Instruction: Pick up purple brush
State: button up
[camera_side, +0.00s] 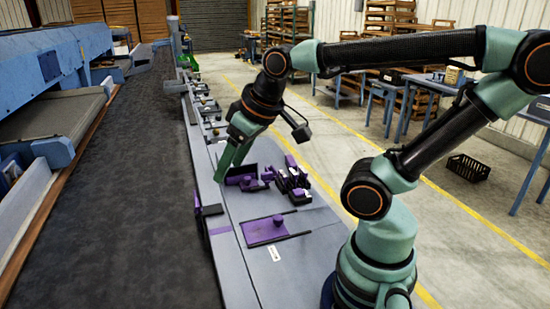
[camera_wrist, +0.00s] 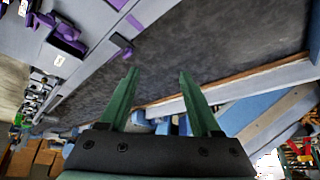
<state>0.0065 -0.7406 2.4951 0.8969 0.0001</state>
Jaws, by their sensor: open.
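Several purple and black items sit on the grey bench (camera_side: 240,262) in the side view. A purple piece with a raised knob (camera_side: 266,230) lies at the near end, and a group of purple items (camera_side: 247,181) lies farther back. I cannot tell for sure which one is the purple brush. My gripper (camera_side: 222,172) is over the bench's left edge, beside the farther group, with its green fingers pointing down. In the wrist view my gripper (camera_wrist: 158,74) is open with nothing between the fingers. Purple items (camera_wrist: 63,42) show at the upper left there, away from the fingers.
A dark conveyor belt (camera_side: 120,190) runs along the bench's left side. A dark upright panel with purple (camera_side: 204,212) stands at the bench's left edge. Small fittings (camera_side: 207,112) line the bench farther back. A black crate (camera_side: 468,167) is on the floor at right.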

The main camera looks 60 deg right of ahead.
jog(key=shift+s+a, duration=0.1)
jog(key=shift+c, duration=1.2)
